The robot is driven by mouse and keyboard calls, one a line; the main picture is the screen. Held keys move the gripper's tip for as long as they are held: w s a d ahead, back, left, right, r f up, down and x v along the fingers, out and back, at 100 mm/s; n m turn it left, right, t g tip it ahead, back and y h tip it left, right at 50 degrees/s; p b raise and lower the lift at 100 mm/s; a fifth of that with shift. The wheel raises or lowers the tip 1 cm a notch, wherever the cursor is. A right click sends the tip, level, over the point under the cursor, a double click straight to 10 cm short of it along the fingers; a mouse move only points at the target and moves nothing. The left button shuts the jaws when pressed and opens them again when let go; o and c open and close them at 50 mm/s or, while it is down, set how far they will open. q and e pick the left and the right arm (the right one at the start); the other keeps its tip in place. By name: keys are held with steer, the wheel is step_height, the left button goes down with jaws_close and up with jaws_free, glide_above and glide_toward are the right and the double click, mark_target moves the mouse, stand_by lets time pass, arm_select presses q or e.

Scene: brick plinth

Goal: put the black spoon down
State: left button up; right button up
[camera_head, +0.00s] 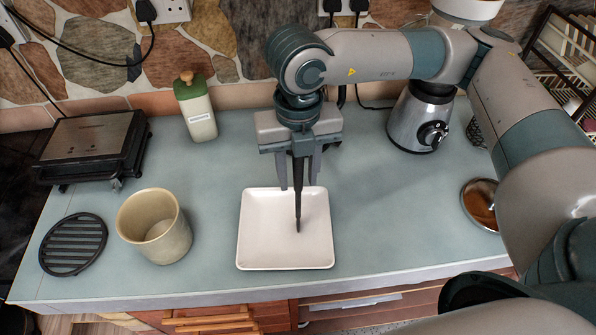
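The black spoon (298,205) is upright, with its lower end over the white square plate (257,251). I cannot tell whether that end touches the plate. My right gripper (298,177) points down above the plate's back edge. Its two fingers stand apart, one on each side of the spoon's upper part, with narrow gaps showing between them and the spoon. The top of the spoon is hidden up in the gripper. My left gripper is not in view.
A beige cup (152,228) and a black round trivet (73,244) are left of the plate. A grill (95,145), a green-topped bottle (195,108), a blender base (420,117) and a brown bowl (480,203) stand around. The counter (385,225) right of the plate is clear.

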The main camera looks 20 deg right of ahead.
steer(key=shift+r, duration=0.1)
steer(key=shift+r+p, duration=0.15)
steer(key=shift+p, duration=0.15)
steer(key=shift+w+r+b, duration=0.1)
steer(key=shift+b, duration=0.2)
step_height(320, 180, up, 10)
steer(key=b, duration=0.4)
steer(key=shift+r, duration=0.85)
steer(key=shift+a+f, duration=0.1)
